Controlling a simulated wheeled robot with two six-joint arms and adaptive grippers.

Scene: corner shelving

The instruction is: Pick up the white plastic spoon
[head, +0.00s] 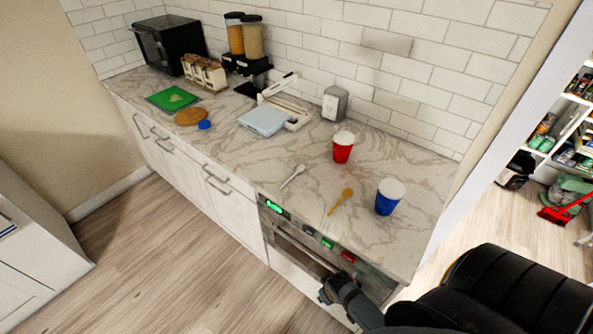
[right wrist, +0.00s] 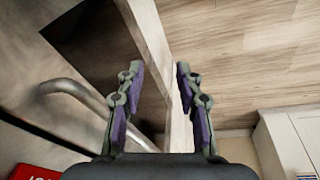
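The white plastic spoon (head: 293,176) lies on the marble counter (head: 305,208), near its front edge and left of a yellow-brown spoon (head: 341,201). My right gripper (head: 325,292) is low in front of the counter, below its top and apart from the spoon. In the right wrist view the right gripper (right wrist: 157,75) is open, with its purple-padded fingers apart and nothing between them. The white spoon does not show in that view. My left gripper is not in view.
A red cup (head: 343,150) and a blue cup (head: 389,199) stand right of the white spoon. A kitchen scale (head: 263,121) lies behind it. The oven front (head: 300,243) is below the counter edge; a metal handle (right wrist: 75,90) is close to my right gripper.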

